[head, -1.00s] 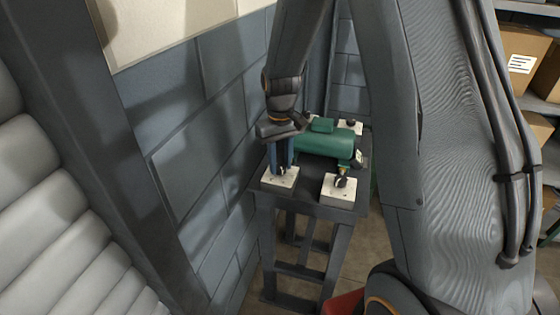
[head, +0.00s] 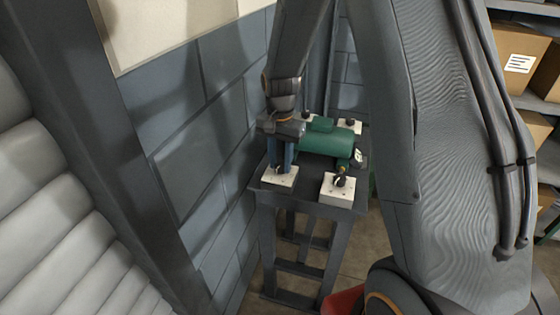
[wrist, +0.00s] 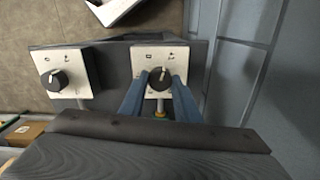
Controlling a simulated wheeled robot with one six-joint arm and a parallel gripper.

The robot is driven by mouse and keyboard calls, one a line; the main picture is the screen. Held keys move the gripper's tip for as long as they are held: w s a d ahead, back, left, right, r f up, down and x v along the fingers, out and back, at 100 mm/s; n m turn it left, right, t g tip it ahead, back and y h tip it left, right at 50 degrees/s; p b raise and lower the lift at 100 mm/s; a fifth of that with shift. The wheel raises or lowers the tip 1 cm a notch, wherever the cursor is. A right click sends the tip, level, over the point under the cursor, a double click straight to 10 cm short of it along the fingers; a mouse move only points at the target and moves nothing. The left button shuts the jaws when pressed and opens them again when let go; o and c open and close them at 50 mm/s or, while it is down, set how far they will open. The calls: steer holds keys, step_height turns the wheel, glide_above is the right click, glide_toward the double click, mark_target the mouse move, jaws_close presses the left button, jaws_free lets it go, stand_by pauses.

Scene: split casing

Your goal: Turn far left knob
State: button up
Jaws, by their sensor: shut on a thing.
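A dark stand (head: 309,201) bears a green cylindrical casing (head: 325,140) and white blocks with dark round knobs. My gripper (head: 280,168) points down at the front-left block (head: 281,178) in the head view. In the wrist view my gripper's blue fingers (wrist: 159,82) are shut on that block's dark knob (wrist: 160,76), one on each side. A pale pointer line shows on the knob, and small marks show on the white plate (wrist: 150,55) around it. In the head view the fingers mostly hide this knob.
The front-right block (head: 337,190) has a free knob (head: 340,181), also in the wrist view (wrist: 58,81). Another knob block (head: 349,127) stands behind the casing. A grey block wall (head: 200,125) runs close to the stand's left. Shelves with cardboard boxes (head: 519,60) are at right.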

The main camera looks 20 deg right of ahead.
mark_target(280, 165)
steer(key=shift+w+r+m, duration=0.15)
steer(key=shift+m, duration=0.95)
steer(key=o, duration=1)
steer(key=shift+o, duration=0.2)
steer(key=shift+r+b, duration=1)
steer(key=shift+r, duration=2.85)
